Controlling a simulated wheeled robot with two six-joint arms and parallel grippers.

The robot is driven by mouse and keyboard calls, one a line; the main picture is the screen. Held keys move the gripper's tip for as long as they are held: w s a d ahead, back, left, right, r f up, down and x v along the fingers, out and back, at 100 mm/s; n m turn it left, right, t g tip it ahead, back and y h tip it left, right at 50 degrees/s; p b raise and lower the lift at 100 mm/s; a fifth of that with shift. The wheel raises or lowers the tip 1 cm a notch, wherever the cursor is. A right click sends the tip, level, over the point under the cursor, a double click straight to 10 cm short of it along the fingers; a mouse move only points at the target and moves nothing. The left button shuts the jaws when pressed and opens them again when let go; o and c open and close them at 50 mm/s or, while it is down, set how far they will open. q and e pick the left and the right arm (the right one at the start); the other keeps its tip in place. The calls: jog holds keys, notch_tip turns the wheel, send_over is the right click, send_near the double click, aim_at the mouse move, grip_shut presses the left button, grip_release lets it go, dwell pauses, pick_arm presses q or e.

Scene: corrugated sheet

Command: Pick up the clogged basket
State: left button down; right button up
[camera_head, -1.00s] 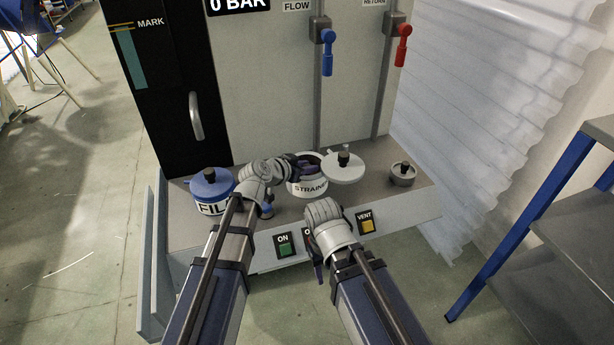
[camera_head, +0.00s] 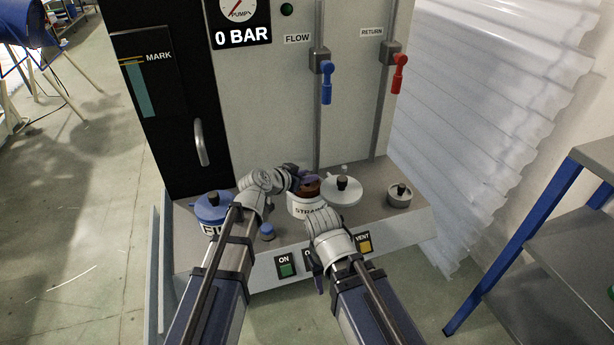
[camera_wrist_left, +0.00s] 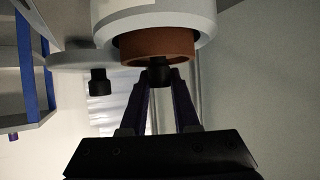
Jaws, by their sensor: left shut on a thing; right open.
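The clogged basket (camera_head: 308,188) is brown and shows at the mouth of the white strainer housing (camera_head: 302,208). In the left wrist view, which looks upside down, a brown band of the basket (camera_wrist_left: 157,47) stands out past the housing rim (camera_wrist_left: 190,15); the rest is hidden inside. My left gripper (camera_head: 297,178) is over the housing, and in its wrist view the fingers (camera_wrist_left: 159,82) are shut on the basket's dark knob. My right gripper (camera_head: 318,284) is open and empty in front of the cabinet ledge, partly hidden by its wrist.
The white strainer lid (camera_head: 341,194) with a black knob lies right of the housing. A blue-lidded filter (camera_head: 212,210) stands left, a small grey cap (camera_head: 399,197) right. Blue (camera_head: 326,85) and red (camera_head: 399,75) valve handles are above. A blue-framed shelf (camera_head: 545,235) stands far right.

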notch_tip(320, 180, up, 13)
jog(key=p, duration=1.1)
jog(key=shift+f+p, duration=0.15)
jog(key=shift+p, duration=0.25)
